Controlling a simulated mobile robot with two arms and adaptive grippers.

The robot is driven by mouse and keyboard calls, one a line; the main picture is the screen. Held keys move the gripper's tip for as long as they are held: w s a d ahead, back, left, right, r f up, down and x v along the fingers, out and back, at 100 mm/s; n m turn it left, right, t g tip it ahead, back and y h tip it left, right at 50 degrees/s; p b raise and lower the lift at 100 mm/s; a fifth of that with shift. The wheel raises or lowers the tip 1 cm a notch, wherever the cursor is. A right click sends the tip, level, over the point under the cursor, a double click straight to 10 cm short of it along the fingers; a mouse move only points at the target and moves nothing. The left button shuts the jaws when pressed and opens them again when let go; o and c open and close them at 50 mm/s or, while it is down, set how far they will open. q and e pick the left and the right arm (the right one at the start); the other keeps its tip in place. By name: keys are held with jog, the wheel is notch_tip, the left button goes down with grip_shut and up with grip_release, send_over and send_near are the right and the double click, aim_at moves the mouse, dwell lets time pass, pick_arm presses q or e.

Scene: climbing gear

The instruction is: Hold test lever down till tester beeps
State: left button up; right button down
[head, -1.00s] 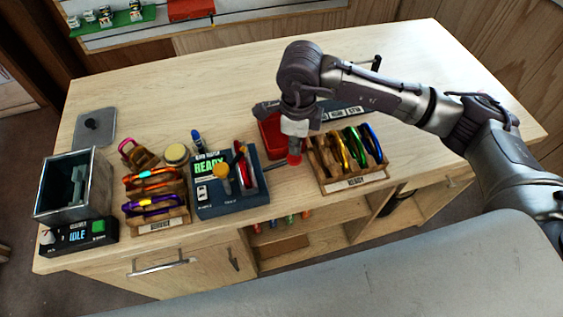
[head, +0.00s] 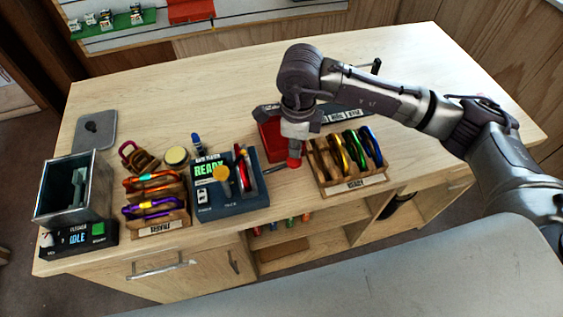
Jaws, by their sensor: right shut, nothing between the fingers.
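The blue-grey tester (head: 230,203) stands near the table's front edge, its screen showing green READY. Its test lever (head: 283,166) sticks out from the right side and ends in a red knob (head: 294,161). My right gripper (head: 295,146) points down directly over the knob, shut with nothing between its fingers. Its tip looks to be at the knob, but I cannot tell for certain whether it presses on it. A red carabiner (head: 246,171) stands upright in the tester, beside a yellow round knob (head: 220,174). My left gripper is not in view.
A rack of carabiners (head: 352,185) stands close to the right, and a red bin (head: 268,136) behind the gripper. Another carabiner rack (head: 162,228) and a metal box (head: 50,190) with an IDLE display stand left.

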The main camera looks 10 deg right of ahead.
aim_at(295, 159)
jog(key=shift+f, duration=0.25)
jog(key=shift+s+f+b, duration=0.1)
jog(key=shift+f+b, duration=2.55)
jog(key=shift+b, duration=0.2)
jog(key=shift+r+p, duration=2.15)
jog(key=shift+r, duration=2.7)
jog(key=shift+f, duration=0.1)
